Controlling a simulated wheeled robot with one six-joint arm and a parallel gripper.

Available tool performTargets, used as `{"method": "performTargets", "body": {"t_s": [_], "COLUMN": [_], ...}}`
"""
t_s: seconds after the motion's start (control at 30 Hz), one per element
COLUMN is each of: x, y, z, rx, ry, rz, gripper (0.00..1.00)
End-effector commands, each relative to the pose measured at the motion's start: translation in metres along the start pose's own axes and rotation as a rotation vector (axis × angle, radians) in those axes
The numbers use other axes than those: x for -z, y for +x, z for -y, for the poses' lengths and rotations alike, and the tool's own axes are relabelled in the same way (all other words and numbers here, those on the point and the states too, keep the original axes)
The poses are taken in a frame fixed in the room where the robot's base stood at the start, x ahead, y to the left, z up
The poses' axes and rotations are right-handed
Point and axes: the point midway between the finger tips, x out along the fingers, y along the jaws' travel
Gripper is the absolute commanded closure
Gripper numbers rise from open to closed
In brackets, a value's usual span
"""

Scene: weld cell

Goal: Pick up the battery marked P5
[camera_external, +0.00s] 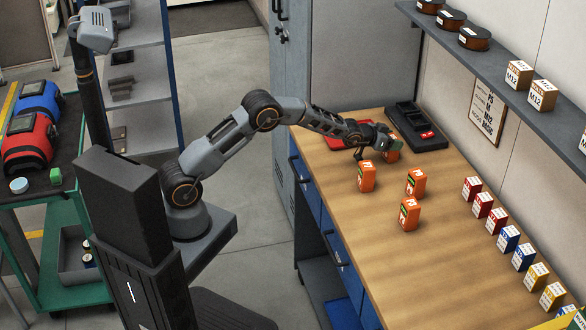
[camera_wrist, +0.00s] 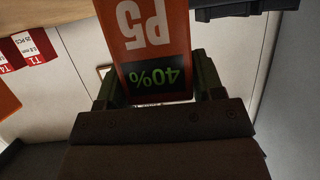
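The battery marked P5 (camera_wrist: 147,40) is orange with a black panel reading 40%, upside down in the wrist view. My gripper (camera_wrist: 156,80) has one finger along each side of it, with no clear gap, and looks shut on it. In the outside view my gripper (camera_external: 387,143) is over the far part of the bench, and the orange battery (camera_external: 393,156) at it is partly hidden. I cannot tell whether its base touches the bench. Three other orange batteries stand upright nearer: one at left (camera_external: 367,176), one at right (camera_external: 415,183) and one in front (camera_external: 408,214).
A black charger-like device (camera_external: 414,128) lies behind my gripper, and a red item (camera_external: 345,142) lies to its left. Several small labelled boxes (camera_external: 508,239) line the wall side of the wooden bench (camera_external: 450,270). A shelf (camera_external: 480,55) overhangs the right side. The front middle is clear.

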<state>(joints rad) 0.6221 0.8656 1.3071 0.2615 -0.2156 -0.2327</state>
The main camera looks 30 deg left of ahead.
Motion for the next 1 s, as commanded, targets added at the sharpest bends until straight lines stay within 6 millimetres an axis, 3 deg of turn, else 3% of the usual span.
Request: {"method": "performTargets", "body": {"t_s": [0.4,0.77,1.0], "x": [0.002,0.008,0.035], "y": [0.0,-0.003,-0.017], "z": [0.0,0.0,0.0], "rx": [0.0,-0.001,0.0], "ry": [0.0,0.001,0.0], "rz": [-0.003,-0.004,-0.007], "gripper": [0.77,0.77,0.77]}}
